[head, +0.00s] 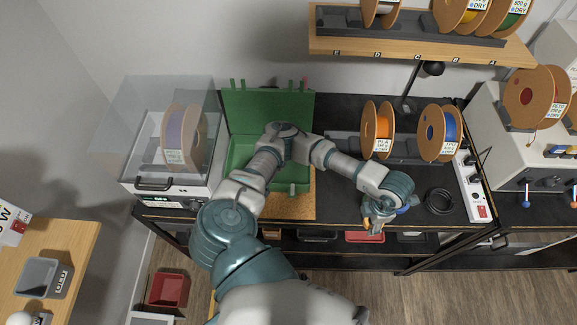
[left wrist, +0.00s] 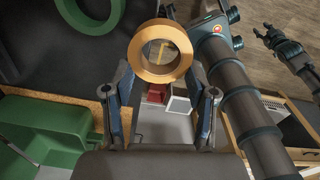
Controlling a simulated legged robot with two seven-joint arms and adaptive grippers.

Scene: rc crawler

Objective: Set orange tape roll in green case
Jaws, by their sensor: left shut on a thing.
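My left gripper (head: 375,222) is over the front edge of the black bench, right of the green case. In the left wrist view, my left gripper (left wrist: 160,85) is shut on the orange tape roll (left wrist: 137,62), with the ring at its fingertips. In the head view the roll is mostly hidden by the gripper. The green case (head: 242,148) stands open on the bench, its lid raised at the back; my left arm covers part of it. It also shows in the left wrist view (left wrist: 55,125). A dark gripper, apparently my right (left wrist: 285,45), shows small at the right; its jaws are unclear.
Filament spools (head: 377,130) stand behind on the bench, below a shelf (head: 420,47) with more spools. A clear-lidded box (head: 155,130) is left of the case. A black cable coil (head: 440,201) and a power strip (head: 470,185) lie right. A dark green ring (left wrist: 68,14) lies on the bench.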

